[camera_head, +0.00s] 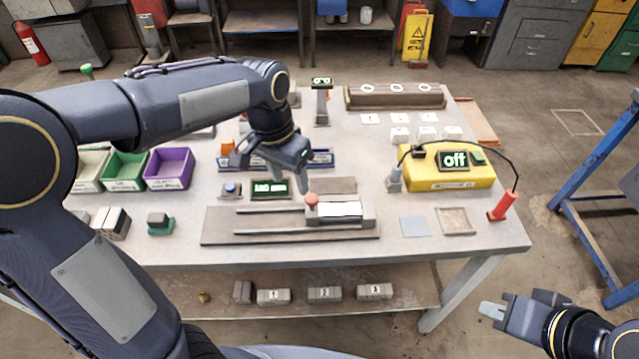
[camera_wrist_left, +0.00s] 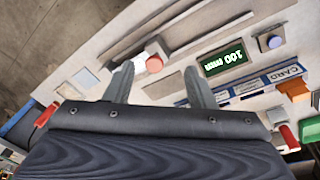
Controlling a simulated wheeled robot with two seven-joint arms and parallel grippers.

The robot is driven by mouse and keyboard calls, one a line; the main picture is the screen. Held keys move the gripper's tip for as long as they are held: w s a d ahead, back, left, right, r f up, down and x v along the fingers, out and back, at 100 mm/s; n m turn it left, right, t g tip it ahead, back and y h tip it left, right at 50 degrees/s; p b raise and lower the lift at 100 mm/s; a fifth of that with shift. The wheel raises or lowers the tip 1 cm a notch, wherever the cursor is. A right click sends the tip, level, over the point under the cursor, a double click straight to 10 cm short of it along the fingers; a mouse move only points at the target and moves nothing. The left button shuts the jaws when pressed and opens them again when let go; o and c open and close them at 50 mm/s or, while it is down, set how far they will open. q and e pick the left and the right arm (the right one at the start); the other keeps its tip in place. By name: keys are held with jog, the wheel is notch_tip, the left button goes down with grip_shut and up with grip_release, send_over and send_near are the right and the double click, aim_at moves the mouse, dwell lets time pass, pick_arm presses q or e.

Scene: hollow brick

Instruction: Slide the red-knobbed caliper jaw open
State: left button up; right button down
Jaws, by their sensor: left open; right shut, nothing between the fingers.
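The caliper is a grey-brown base (camera_head: 222,226) with two long rails, lying at the front middle of the table. Its sliding jaw (camera_head: 357,218) with a white plate sits at the right end of the rails. The red knob (camera_head: 311,199) stands at the jaw's left side. My left gripper (camera_head: 290,184) is open and empty, pointing down just behind and left of the knob. In the left wrist view the knob (camera_wrist_left: 154,64) shows between the open fingers (camera_wrist_left: 158,80), apparently beyond their tips. My right gripper (camera_head: 492,310) is shut and empty, off the table's front right.
A dark display (camera_head: 270,189) with green text and a blue button (camera_head: 232,188) lie behind the caliper. A yellow meter (camera_head: 447,167) reading "off" with a red probe (camera_head: 502,206) is at right. Coloured bins (camera_head: 168,168) stand at left. A blue-grey square (camera_head: 414,227) lies right of the caliper.

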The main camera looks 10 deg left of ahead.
aim_at(311, 198)
pick_arm(q)
jog(key=shift+m+y, duration=0.6)
jog(key=shift+y, duration=0.1)
jog(key=w+d, duration=0.3)
jog(key=shift+w+d+f, duration=0.2)
jog(key=shift+w+f, duration=0.05)
jog(key=shift+f, duration=0.15)
notch_tip(311, 198, down, 8)
jog(key=shift+r+p, duration=0.1)
jog(key=shift+p, duration=0.3)
